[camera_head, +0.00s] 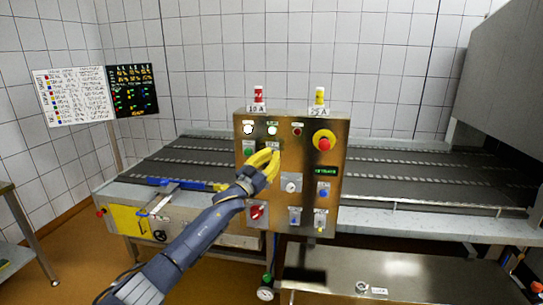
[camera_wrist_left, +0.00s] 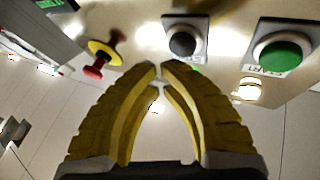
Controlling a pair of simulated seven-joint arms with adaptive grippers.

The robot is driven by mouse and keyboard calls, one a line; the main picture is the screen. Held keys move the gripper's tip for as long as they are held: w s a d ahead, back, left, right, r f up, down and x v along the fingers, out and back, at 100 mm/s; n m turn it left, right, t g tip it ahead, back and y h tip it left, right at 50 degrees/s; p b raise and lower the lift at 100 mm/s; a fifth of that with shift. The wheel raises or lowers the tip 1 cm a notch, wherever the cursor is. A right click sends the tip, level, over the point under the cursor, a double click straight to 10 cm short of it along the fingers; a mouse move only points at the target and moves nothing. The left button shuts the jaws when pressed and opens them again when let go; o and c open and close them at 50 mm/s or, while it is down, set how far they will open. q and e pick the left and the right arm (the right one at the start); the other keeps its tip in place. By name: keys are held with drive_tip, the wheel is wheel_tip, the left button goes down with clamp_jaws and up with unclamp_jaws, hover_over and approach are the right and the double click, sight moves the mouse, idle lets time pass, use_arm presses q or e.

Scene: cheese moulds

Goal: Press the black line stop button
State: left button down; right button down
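The black button (camera_wrist_left: 183,45) sits in a square pale plate on the steel control panel (camera_head: 262,190). It shows in the left wrist view just beyond the fingertips; in the head view my fingers hide it. My left gripper (camera_head: 275,154) has yellow fingers, raised in front of the upper left part of the panel. In the left wrist view its fingertips (camera_wrist_left: 160,67) come together with nothing held, close to the black button and slightly to one side. I cannot tell whether they touch the panel. My right gripper is in neither view.
A green button (camera_head: 249,151) is just left of my fingers; it also shows in the wrist view (camera_wrist_left: 281,54). A red mushroom button on yellow (camera_head: 324,143) is at the upper right. A red rotary switch (camera_head: 257,212) is below my forearm. Conveyor belts (camera_head: 400,172) run behind.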

use_arm(q)
drive_tip(key=shift+w, duration=0.1)
idle(1.3)
drive_tip(key=shift+w+d, duration=0.1)
drive_tip(key=shift+w, duration=0.2)
drive_tip(key=shift+w+d, duration=0.1)
drive_tip(key=shift+w, duration=0.4)
idle(1.0)
drive_tip(key=shift+s, duration=0.1)
drive_tip(key=shift+s+a, duration=0.2)
drive_tip(key=shift+s, duration=0.6)
drive_tip(key=shift+s+a, duration=0.25)
drive_tip(key=shift+s, duration=1)
drive_tip(key=shift+s+a, duration=0.2)
drive_tip(key=shift+s, duration=1)
